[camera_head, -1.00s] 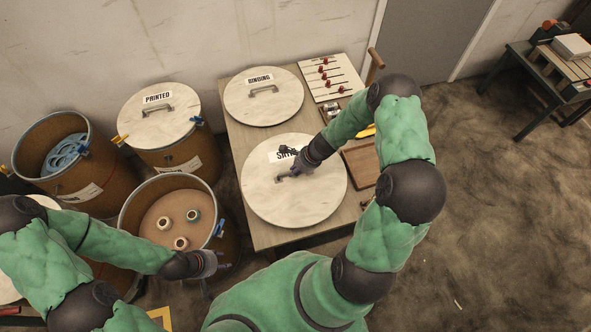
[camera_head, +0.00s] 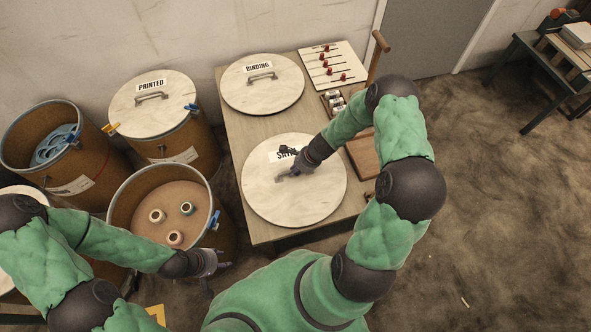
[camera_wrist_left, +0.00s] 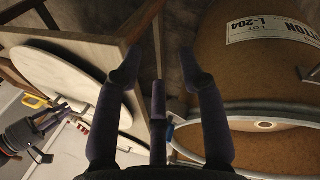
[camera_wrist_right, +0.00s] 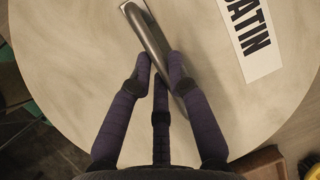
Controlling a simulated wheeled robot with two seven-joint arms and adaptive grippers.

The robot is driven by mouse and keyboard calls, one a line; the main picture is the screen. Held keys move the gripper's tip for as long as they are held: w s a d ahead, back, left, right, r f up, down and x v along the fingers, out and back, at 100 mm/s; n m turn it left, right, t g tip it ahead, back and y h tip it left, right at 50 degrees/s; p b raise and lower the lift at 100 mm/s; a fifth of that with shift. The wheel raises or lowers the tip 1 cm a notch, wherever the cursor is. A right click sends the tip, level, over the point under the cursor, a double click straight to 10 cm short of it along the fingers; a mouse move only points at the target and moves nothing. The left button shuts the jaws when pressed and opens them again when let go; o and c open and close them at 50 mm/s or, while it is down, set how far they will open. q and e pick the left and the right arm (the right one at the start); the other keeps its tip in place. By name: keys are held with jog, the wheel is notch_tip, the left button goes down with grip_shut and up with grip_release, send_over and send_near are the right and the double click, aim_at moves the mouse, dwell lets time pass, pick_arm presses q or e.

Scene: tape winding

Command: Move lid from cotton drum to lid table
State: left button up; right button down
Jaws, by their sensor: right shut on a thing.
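A round pale lid (camera_head: 318,200) with a label reading SATIN (camera_wrist_right: 252,40) is over the front part of the wooden table (camera_head: 237,150). I cannot tell whether it touches the top. My right gripper (camera_head: 284,175) is shut on its metal handle (camera_wrist_right: 146,35), with fingers on both sides in the right wrist view. My left gripper (camera_head: 212,275) is open and empty beside an open brown drum (camera_head: 143,222) holding several spools. In the left wrist view, a brown drum (camera_wrist_left: 220,75) carries a label ending in TTON, partly cut off.
A BINDING lid (camera_head: 262,97) lies on the table's back, near a white board with red pegs (camera_head: 318,72). A drum with a PRINTED lid (camera_head: 178,112) and an open drum with blue rings (camera_head: 105,165) stand left. Open floor (camera_head: 500,200) lies right.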

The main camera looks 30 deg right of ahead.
jog(key=shift+r, duration=0.1)
jog(key=c, duration=1.1)
grip_release()
jog(key=v, duration=1.2)
jog(key=s+a+f+n, duration=0.1)
jog(key=a+f+n, duration=0.1)
jog(key=a+n, duration=0.1)
jog(key=s+a+f+n+g, duration=0.1)
jog(key=s+a+f+n, duration=0.1)
jog(key=a+n, duration=0.1)
jog(key=s+a+f+n+g+p, duration=0.1)
jog(key=s+a+f+n, duration=0.1)
jog(key=a, duration=0.3)
jog(key=shift+s+a+f+n, duration=0.2)
jog(key=shift+a+f+n, duration=0.2)
jog(key=shift+n, duration=0.1)
jog(key=s+a+f+n, duration=0.2)
jog(key=s+a+n, duration=0.6)
jog(key=a, duration=0.2)
jog(key=shift+a+n+g+p, duration=0.2)
jog(key=shift+n+g+p, duration=0.2)
jog(key=shift+p, duration=0.05)
